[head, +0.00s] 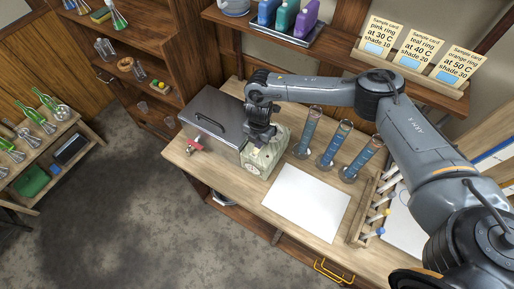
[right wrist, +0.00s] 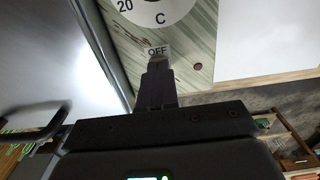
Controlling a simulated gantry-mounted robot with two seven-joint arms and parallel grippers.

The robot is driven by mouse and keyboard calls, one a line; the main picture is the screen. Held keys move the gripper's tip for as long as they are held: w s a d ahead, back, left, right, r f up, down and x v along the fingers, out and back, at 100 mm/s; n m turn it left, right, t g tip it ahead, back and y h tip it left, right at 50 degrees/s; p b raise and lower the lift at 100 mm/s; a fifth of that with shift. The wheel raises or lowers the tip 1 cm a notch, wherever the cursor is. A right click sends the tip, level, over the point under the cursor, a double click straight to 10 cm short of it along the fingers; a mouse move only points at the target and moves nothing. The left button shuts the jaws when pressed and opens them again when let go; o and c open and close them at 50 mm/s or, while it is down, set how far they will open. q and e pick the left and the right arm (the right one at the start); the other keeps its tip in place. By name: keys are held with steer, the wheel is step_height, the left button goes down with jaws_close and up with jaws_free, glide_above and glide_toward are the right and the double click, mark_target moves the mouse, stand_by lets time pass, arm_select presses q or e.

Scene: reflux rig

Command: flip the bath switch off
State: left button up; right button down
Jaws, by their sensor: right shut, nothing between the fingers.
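The bath (head: 258,162) is a pale greenish box on the wooden table, beside the grey metal lidded box. My right gripper (head: 262,139) is at the top of the bath in the head view and covers part of it. In the right wrist view, my closed right fingers (right wrist: 158,68) point at the OFF label (right wrist: 157,50) on the bath's face (right wrist: 185,45). The fingers hold nothing. Part of a round dial (right wrist: 160,8) marked 20 and C shows beyond the label. The switch itself cannot be made out, and contact is unclear. My left gripper is out of view.
The grey lidded box (head: 212,118) stands close left of the bath. Several blue-filled cylinders (head: 328,158) stand close on its right. A white sheet (head: 306,201) lies in front. A small red object (head: 195,146) sits at the table's left edge.

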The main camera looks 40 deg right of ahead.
steer(key=shift+r+p, duration=1.55)
steer(key=shift+r, duration=0.25)
step_height(320, 180, up, 3)
steer(key=p, duration=0.3)
